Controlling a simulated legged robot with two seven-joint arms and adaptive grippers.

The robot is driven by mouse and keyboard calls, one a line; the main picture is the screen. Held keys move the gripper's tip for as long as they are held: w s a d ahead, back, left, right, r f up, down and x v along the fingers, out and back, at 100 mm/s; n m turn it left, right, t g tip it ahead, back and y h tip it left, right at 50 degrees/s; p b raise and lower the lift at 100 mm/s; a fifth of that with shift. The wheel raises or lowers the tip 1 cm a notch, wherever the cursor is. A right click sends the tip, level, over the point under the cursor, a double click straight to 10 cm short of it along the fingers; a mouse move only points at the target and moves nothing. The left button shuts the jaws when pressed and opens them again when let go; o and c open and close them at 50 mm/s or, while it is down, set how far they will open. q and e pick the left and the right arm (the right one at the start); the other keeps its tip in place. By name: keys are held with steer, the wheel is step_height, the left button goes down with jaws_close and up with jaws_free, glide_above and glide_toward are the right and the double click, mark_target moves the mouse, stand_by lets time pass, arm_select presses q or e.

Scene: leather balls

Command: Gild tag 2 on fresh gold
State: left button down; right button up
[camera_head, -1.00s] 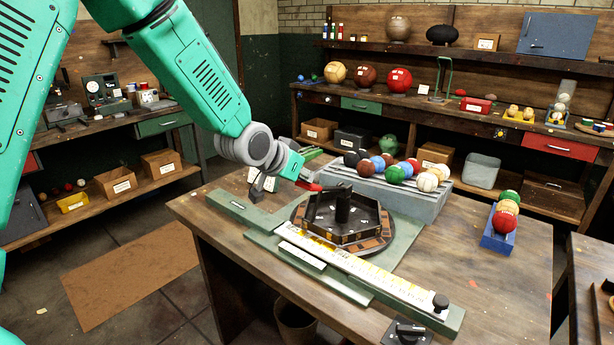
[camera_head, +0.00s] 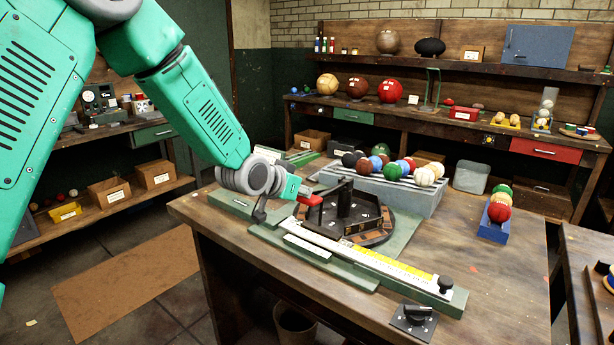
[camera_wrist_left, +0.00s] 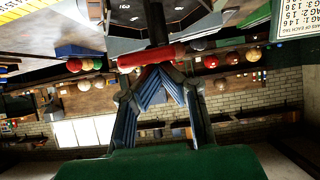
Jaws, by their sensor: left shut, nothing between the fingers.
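My left gripper (camera_head: 306,199) is shut at the near left side of a dark six-sided turntable (camera_head: 362,227) with a central black post (camera_head: 344,198). In the left wrist view its closed fingers (camera_wrist_left: 160,72) meet at a red bar (camera_wrist_left: 150,56) below the black post; I cannot tell whether they touch it. Small white marks sit on the turntable, too small to read as tag 2. My right gripper is not in view.
A grey rack (camera_head: 420,199) of coloured balls stands behind the turntable. A blue holder (camera_head: 491,231) with stacked balls is at the right. The table's right part is mostly clear.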

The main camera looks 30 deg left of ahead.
arm_select(q)
steer(key=f, duration=0.3)
steer(key=shift+s+d+b, duration=0.15)
steer(key=shift+d+b, duration=0.2)
steer(key=shift+b, duration=0.05)
steer(key=shift+s+d+f, duration=0.35)
steer(key=shift+s+d, duration=0.05)
steer(key=shift+s, duration=0.05)
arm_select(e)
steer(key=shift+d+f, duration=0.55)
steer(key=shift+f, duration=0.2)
arm_select(q)
steer(key=shift+a, duration=0.15)
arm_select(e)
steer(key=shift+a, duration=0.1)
arm_select(q)
steer(key=r+p, duration=0.1)
steer(key=r, duration=0.1)
steer(key=w+r+p, duration=0.1)
steer(key=r+p, duration=0.1)
steer(key=shift+r, duration=0.3)
steer(key=s+r, duration=0.3)
steer(key=s, duration=0.7)
steer(key=shift+a, duration=0.3)
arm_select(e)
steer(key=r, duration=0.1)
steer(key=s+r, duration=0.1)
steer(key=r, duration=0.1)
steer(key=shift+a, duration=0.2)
